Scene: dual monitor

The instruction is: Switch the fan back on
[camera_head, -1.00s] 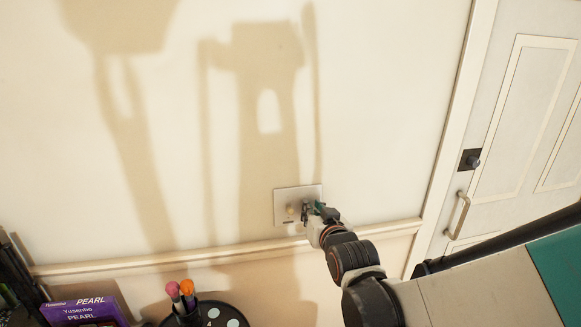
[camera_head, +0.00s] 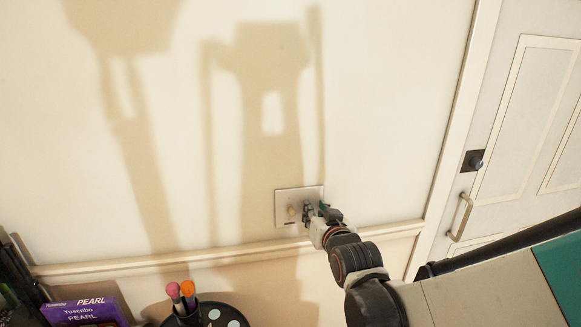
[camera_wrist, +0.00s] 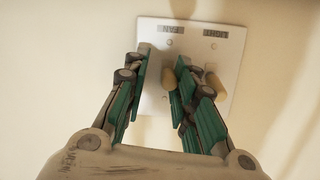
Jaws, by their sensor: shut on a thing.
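A white switch plate (camera_head: 284,199) is on the wall, and it fills the upper middle of the wrist view (camera_wrist: 195,48). Two upside-down labels there read FAN (camera_wrist: 171,30) and LIGHT (camera_wrist: 216,33). My gripper (camera_wrist: 163,62) is at the plate with its fingers either side of the tan fan switch (camera_wrist: 168,79). The right finger touches or nearly touches this switch. The light switch (camera_wrist: 215,86) stands just outside the right finger. In the head view my gripper (camera_head: 312,211) covers the plate's right part, and the light switch (camera_head: 291,211) shows left of it.
A wall rail (camera_head: 150,264) runs below the plate. A white door with a handle (camera_head: 461,217) is at the right. A purple box (camera_head: 82,312) and a dark round holder with brushes (camera_head: 188,291) are at the lower left. The wall around the plate is clear.

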